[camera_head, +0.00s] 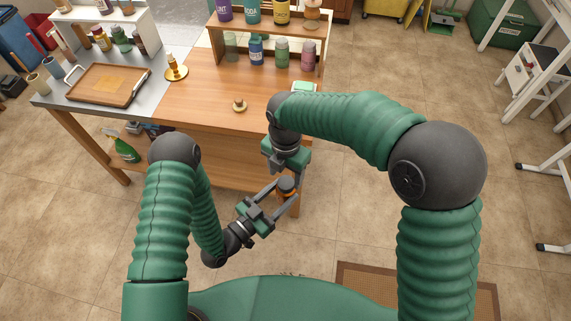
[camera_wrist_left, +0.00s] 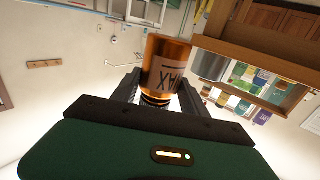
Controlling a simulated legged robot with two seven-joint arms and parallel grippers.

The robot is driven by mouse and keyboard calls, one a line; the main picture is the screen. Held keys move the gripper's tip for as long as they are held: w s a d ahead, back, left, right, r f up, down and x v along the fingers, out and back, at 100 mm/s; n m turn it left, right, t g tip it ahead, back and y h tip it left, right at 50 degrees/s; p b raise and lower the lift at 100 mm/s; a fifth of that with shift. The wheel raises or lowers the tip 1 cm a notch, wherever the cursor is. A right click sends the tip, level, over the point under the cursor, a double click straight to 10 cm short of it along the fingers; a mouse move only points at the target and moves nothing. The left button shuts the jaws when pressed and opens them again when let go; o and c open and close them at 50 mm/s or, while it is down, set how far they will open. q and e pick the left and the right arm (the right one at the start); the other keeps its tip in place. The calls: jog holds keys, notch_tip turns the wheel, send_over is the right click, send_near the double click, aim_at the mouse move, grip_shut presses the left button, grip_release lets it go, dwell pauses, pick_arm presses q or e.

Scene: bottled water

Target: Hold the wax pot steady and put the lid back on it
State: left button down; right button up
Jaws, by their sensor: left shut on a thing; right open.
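The wax pot (camera_head: 287,193) is an amber jar with a dark top. My left gripper (camera_head: 285,191) is shut around its sides and holds it off the table, in front of the table's front edge. In the left wrist view the pot (camera_wrist_left: 166,58) sits between the fingers, its WAX label upside down in the picture; its mouth end is partly hidden by the gripper. My right gripper (camera_head: 286,174) is open, pointing down close above the pot. A small round lid-like piece with a knob (camera_head: 239,105) lies on the wooden tabletop.
The wooden table (camera_head: 200,105) has bare space around the small round piece. A shelf with several bottles (camera_head: 265,25) stands at its back. A brass candlestick (camera_head: 176,70) and a wooden tray (camera_head: 85,94) are on the left. A green-and-white item (camera_head: 304,87) is near my right arm.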

aim_at(286, 192)
jog(key=shift+f, duration=1.45)
grip_shut()
jog(key=m, duration=0.5)
jog(key=shift+a, duration=0.1)
jog(key=m, duration=1.3)
jog(key=shift+m, duration=0.3)
jog(key=m, duration=0.5)
jog(key=shift+a, duration=0.1)
